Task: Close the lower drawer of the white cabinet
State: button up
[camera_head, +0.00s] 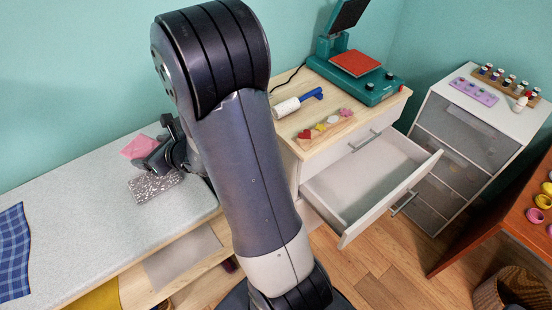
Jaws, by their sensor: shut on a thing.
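The white cabinet (318,168) with a light wood top stands right of my arm. Its lower drawer (388,208) is pulled far out, and the part of its inside that shows looks empty. The upper drawer (368,143) is shut. My gripper (145,165) is far to the left of the cabinet, low over the pale worktop. It is shut at a silver glittery fabric piece (155,187), partly hidden by its fingers; the grip itself is not clear. A pink fabric piece (138,147) lies just behind the fingers.
A grey-drawer unit (465,130), an orange-brown table (525,215) and a basket (512,290) are at right. Wood floor is open before the drawer.

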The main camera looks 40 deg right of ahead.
aim_at(370, 174)
jog(key=k+l, duration=0.25)
jog(key=k, duration=0.15)
jog(key=k+l+u, duration=0.1)
jog(key=k+l, duration=0.15)
jog(key=k, duration=0.15)
jog(key=k+l, duration=0.2)
jog(key=k, duration=0.2)
